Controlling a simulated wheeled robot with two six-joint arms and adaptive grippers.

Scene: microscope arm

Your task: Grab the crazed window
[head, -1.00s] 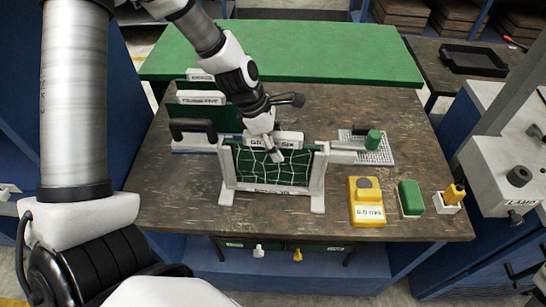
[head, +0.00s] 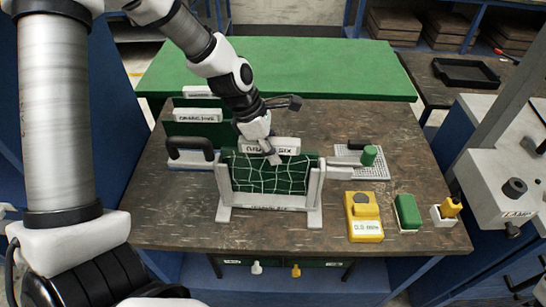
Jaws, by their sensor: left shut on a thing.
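The crazed window (head: 290,178) is a dark green pane covered in pale crack lines, with a white label strip along its top. It stands upright between the posts of a white stand (head: 314,200), slightly above the stand's lower bar. My left gripper (head: 272,157) reaches down from above and is shut on the window near the middle of its top edge. The fingertips partly cover the label. My right gripper is not in view.
Labelled green panels (head: 197,128) stand in a rack behind left. Right of the stand are a white grid (head: 375,172) with a green knob, a yellow box (head: 364,229), a green block (head: 407,212) and a grey lamp unit (head: 505,190). The table's front left is clear.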

